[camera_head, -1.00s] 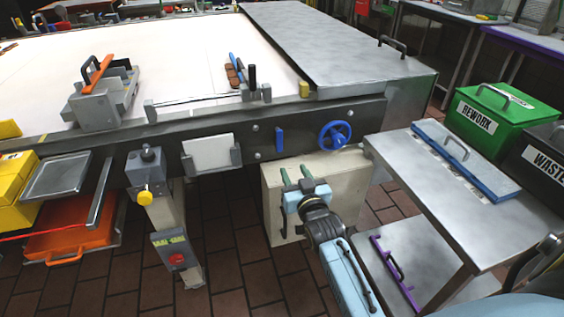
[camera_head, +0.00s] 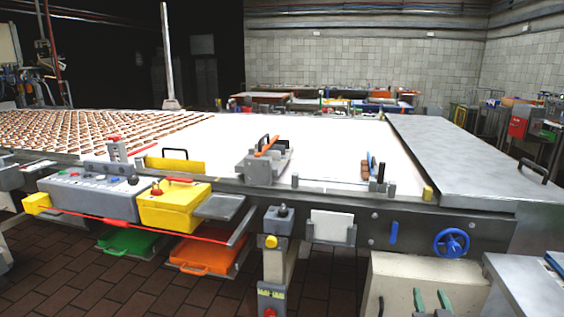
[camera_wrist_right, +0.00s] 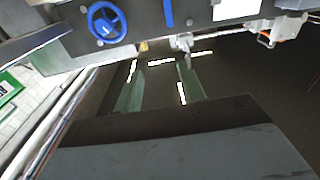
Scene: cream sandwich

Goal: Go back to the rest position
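My left gripper is in neither view.
The long white conveyor table (camera_head: 300,150) carries rows of brown biscuits on its left. A metal cover (camera_head: 450,160) lies at its right end. A control panel (camera_head: 95,194), yellow box (camera_head: 175,208) and orange tray (camera_head: 203,255) hang at the front. A steel side table (camera_head: 530,285) stands at right.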

